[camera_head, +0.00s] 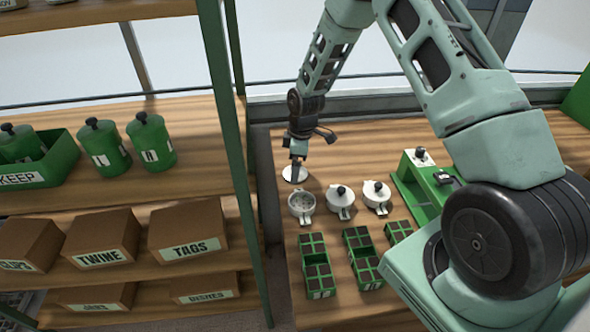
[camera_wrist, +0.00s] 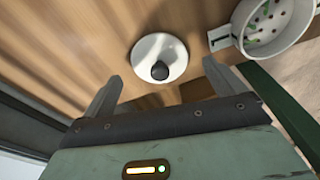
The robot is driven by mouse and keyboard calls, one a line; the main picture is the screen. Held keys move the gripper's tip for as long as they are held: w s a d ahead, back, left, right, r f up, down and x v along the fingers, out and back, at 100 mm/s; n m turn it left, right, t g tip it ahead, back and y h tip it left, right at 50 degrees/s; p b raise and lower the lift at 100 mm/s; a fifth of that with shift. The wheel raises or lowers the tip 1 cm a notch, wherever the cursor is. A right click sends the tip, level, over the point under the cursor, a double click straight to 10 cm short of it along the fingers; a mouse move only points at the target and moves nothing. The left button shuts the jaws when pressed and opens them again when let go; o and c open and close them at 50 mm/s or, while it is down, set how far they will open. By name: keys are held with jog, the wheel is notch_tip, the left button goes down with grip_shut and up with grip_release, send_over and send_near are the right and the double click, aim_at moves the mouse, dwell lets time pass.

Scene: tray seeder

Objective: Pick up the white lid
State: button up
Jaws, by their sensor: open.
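The white lid (camera_head: 289,174) lies flat on the wooden table, beyond the uncovered pot. In the wrist view the lid (camera_wrist: 171,58) is a white disc with a dark round knob (camera_wrist: 160,71) in its middle. My gripper (camera_head: 297,172) is over the lid in the head view and partly hides it. In the wrist view my gripper (camera_wrist: 160,80) is open and empty, with its two fingers apart to either side of the knob's line. I cannot tell how high the fingertips are above the lid.
The uncovered pot (camera_head: 301,207) holds small coloured bits and stands close to the lid; it also shows in the wrist view (camera_wrist: 268,25). Two lidded pots (camera_head: 341,203) (camera_head: 376,197) stand to its right. Green seed trays (camera_head: 318,278) stand in front. A shelf post (camera_head: 222,90) rises at the left.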

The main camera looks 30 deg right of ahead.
jog(key=shift+w+a+f, duration=0.1)
jog(key=shift+f, duration=0.9)
jog(key=c, duration=1)
jog(key=shift+c, duration=0.2)
